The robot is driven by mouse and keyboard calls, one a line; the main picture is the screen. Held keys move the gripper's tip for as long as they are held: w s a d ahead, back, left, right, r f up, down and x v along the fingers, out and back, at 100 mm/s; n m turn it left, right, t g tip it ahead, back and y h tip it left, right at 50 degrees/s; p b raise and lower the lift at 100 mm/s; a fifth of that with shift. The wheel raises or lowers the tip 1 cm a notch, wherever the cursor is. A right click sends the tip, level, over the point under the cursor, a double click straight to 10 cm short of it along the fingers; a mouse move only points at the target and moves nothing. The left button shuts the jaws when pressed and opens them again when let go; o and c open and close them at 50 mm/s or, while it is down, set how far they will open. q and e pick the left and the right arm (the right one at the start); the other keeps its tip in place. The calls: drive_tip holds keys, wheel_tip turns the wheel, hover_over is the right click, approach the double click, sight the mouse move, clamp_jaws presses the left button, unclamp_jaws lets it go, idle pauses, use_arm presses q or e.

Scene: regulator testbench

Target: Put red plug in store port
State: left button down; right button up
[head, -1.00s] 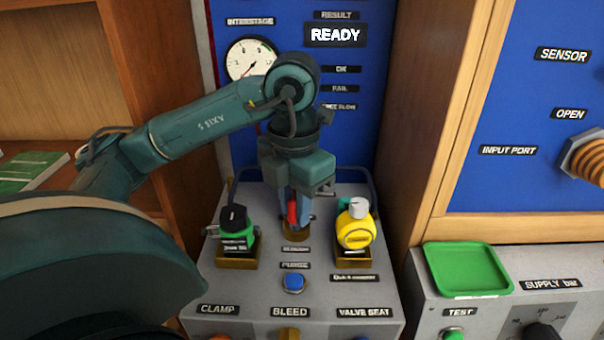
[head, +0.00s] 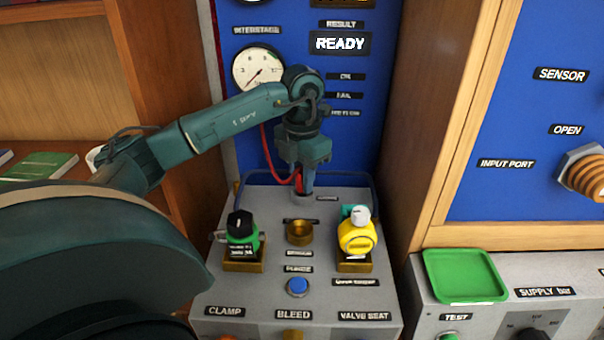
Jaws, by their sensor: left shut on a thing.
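My left gripper (head: 306,190) points down at the back of the grey bench panel, shut on the red plug (head: 298,182). Only a small red part of the plug shows beside the fingers, and a red hose (head: 268,148) runs up from it. The fingertips are right above a small grey round port (head: 303,199), with a small label to its right too blurred to read. I cannot tell whether the plug's tip is inside this port. The brass socket (head: 300,233) in front of it is empty. My right gripper is not in view.
A green-and-black regulator (head: 241,232) stands left of the brass socket and a yellow one (head: 357,236) stands right. A blue button (head: 297,286) is in front. A green tray (head: 465,275) lies at the right. Wooden walls flank the panel.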

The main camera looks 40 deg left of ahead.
use_arm(q)
drive_tip(key=shift+f, duration=0.2)
drive_tip(key=c, duration=1.2)
unclamp_jaws()
drive_tip(key=shift+r, duration=0.1)
drive_tip(key=shift+c, duration=0.2)
